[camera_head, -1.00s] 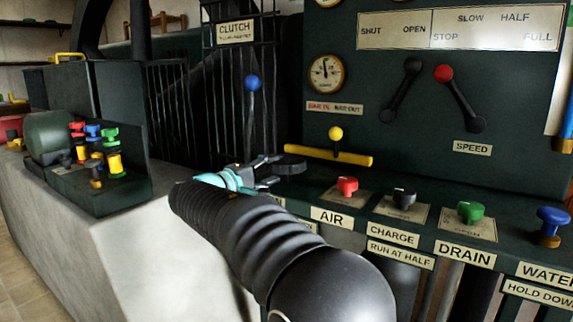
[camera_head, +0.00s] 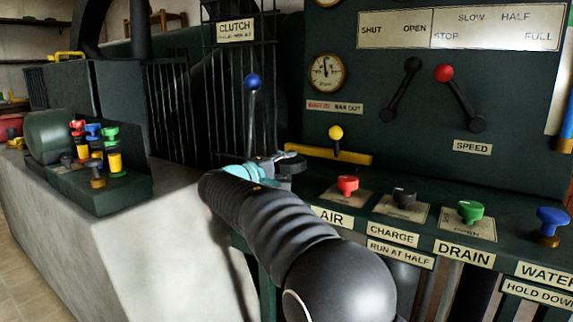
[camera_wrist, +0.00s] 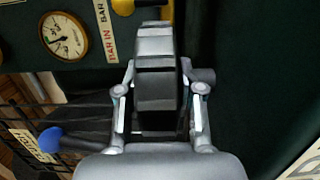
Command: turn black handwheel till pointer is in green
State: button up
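The black handwheel (camera_head: 404,196) sits on the sloping panel above the CHARGE label, between the red and green handwheels. A round gauge (camera_head: 325,72) with a dark pointer is on the wall above; it also shows in the wrist view (camera_wrist: 63,36). My gripper (camera_head: 289,162) is left of the black handwheel, beyond the red one, and apart from both. In the wrist view my gripper (camera_wrist: 155,45) shows a grey and black block between its linkages; I cannot tell whether its fingers are shut. The handwheel is not seen there.
A red handwheel (camera_head: 346,185), a green one (camera_head: 470,211) and a blue one (camera_head: 552,222) share the panel. A yellow bar (camera_head: 352,158) with a yellow-knobbed lever is just behind my gripper. A blue-knobbed lever (camera_head: 252,84) stands by the grille, and two speed levers are above.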

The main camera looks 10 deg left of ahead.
jog(key=shift+d+f+n+t+y+b, duration=0.15)
jog(key=shift+n+t+y+b, duration=0.3)
jog(key=shift+b, duration=0.6)
jog(key=shift+a+f+n+t+y+b, duration=0.15)
jog(key=shift+n+y+b, duration=0.3)
jog(key=shift+y+b, duration=0.5)
jog(key=shift+r+n+t+y+b, duration=0.3)
jog(key=shift+n+y+b, duration=0.4)
jog(key=shift+y+b, duration=0.35)
jog(key=o, duration=0.9)
jog(key=s, duration=0.4)
jog(key=s+a, duration=0.1)
jog(key=s, duration=0.2)
jog(key=s+a, duration=0.1)
jog(key=s, duration=0.3)
jog(key=shift+s+a, duration=0.2)
jog(key=shift+s, duration=0.15)
